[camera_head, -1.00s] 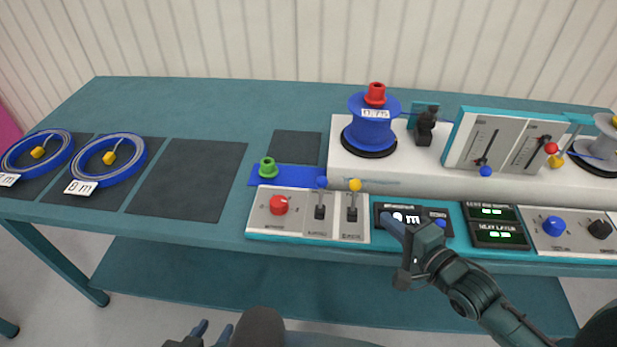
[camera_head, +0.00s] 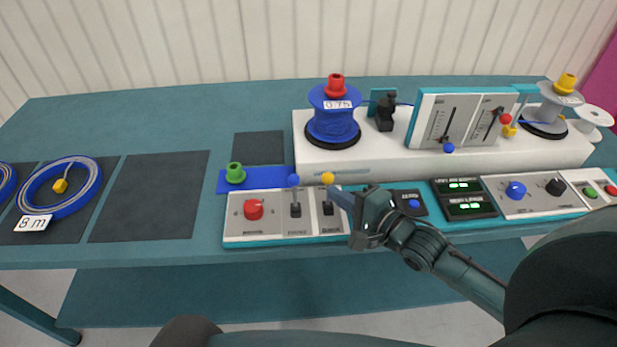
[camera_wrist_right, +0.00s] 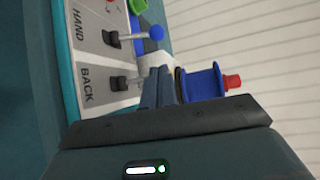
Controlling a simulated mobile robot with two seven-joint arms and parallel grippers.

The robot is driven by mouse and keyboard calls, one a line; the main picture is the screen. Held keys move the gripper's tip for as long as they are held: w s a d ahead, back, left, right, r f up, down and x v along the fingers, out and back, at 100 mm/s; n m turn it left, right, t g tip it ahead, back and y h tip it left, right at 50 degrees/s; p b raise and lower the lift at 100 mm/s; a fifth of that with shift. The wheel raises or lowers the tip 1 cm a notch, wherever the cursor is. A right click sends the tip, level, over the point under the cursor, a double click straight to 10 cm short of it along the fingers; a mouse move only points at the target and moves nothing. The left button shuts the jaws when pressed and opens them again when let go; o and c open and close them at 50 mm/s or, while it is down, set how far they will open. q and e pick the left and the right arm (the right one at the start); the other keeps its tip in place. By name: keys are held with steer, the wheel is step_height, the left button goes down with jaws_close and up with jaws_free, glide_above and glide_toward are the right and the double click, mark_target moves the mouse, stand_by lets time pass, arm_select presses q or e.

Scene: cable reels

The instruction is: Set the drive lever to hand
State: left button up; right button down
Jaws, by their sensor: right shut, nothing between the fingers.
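Two levers stand on the front control panel (camera_head: 240,226). The lever with the blue knob (camera_head: 294,181) has the word HAND at its front end in the right wrist view, where its blue knob (camera_wrist_right: 156,33) leans away from that word. The lever with the yellow knob (camera_head: 327,178) is beside it, with BACK at its front end; in the wrist view its base (camera_wrist_right: 121,83) shows but my fingers hide its knob. My right gripper (camera_head: 337,194) is shut and empty, close to the yellow-knobbed lever; I cannot tell if they touch. Its fingers (camera_wrist_right: 158,86) also show in the wrist view. My left gripper is out of view.
A red knob (camera_head: 253,209) is left of the levers, and a green peg (camera_head: 235,174) stands behind it. A blue reel (camera_head: 332,123) stands on the white raised block (camera_head: 385,160) behind. Displays (camera_head: 465,198) and more knobs are to the right. Dark mats (camera_head: 150,197) lie at the left.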

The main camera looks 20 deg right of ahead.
mark_target(295, 193)
steer(key=x, duration=0.9)
steer(key=shift+w, duration=0.1)
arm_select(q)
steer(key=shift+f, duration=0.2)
arm_select(e)
steer(key=shift+a, duration=0.1)
